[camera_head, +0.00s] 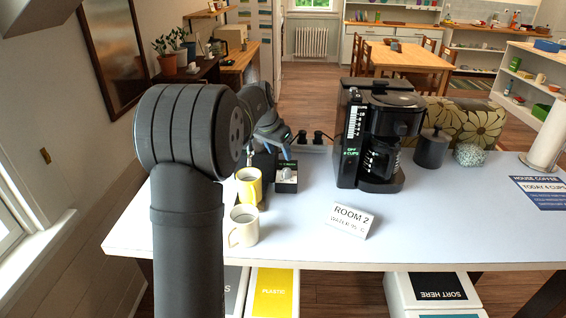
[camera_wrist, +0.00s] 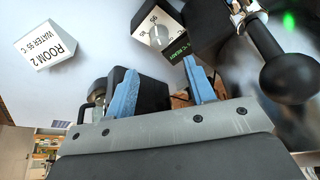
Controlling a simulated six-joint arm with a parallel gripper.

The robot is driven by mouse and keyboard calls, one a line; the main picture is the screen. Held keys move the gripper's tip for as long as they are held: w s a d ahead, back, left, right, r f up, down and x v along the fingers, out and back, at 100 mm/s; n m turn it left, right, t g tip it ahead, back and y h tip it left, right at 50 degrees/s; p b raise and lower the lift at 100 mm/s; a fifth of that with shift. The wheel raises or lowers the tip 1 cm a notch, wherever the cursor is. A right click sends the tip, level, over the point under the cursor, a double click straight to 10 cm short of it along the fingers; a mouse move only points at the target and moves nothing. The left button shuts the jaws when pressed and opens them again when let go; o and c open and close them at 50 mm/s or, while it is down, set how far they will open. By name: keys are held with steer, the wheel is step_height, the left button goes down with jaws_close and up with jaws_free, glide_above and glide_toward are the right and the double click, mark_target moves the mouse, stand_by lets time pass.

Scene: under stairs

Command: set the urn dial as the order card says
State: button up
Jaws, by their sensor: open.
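The order card (camera_head: 350,220) stands on the table and reads "ROOM 2, WATER 95 C"; it shows upside down in the wrist view (camera_wrist: 47,47). The dial box (camera_head: 287,178) is small and black. In the wrist view the dial (camera_wrist: 158,36) has a pale round face, small numbers around it and a green "READY"; its setting is too small to tell. My gripper (camera_wrist: 163,88) is open and empty, its blue fingers apart, with the dial beyond the fingertips. In the head view my gripper (camera_head: 283,138) is above and behind the dial box. My arm hides most of the urn.
A black lever with a ball end (camera_wrist: 290,78) is close at the right of my gripper. A yellow mug (camera_head: 250,185) and a cream mug (camera_head: 243,228) stand left of the dial box. A coffee maker (camera_head: 350,165) stands to the right.

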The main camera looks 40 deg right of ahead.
mark_target(286, 170)
steer(key=v, duration=0.8)
steer(key=shift+f, duration=0.1)
steer(key=x, duration=1.7)
steer(key=shift+d+f, duration=0.1)
steer(key=shift+f, duration=0.05)
steer(key=v, duration=1.7)
steer(key=x, duration=1.7)
steer(key=shift+f, duration=0.1)
steer(key=shift+n+t, duration=0.3)
steer(key=shift+n, duration=0.4)
steer(key=shift+s+d+n+t+y, duration=0.1)
steer(key=shift+n+t+y, duration=0.25)
steer(key=shift+n, duration=0.85)
steer(key=shift+n+t+y, duration=0.25)
steer(key=shift+n+t, duration=0.2)
steer(key=shift+n, duration=0.75)
steer(key=shift+d+n+t+y, duration=0.1)
steer(key=shift+n+t+y, duration=0.3)
steer(key=shift+n, duration=1.15)
steer(key=shift+n+t+y, duration=0.3)
steer(key=shift+n+y, duration=0.2)
steer(key=shift+n, duration=1.05)
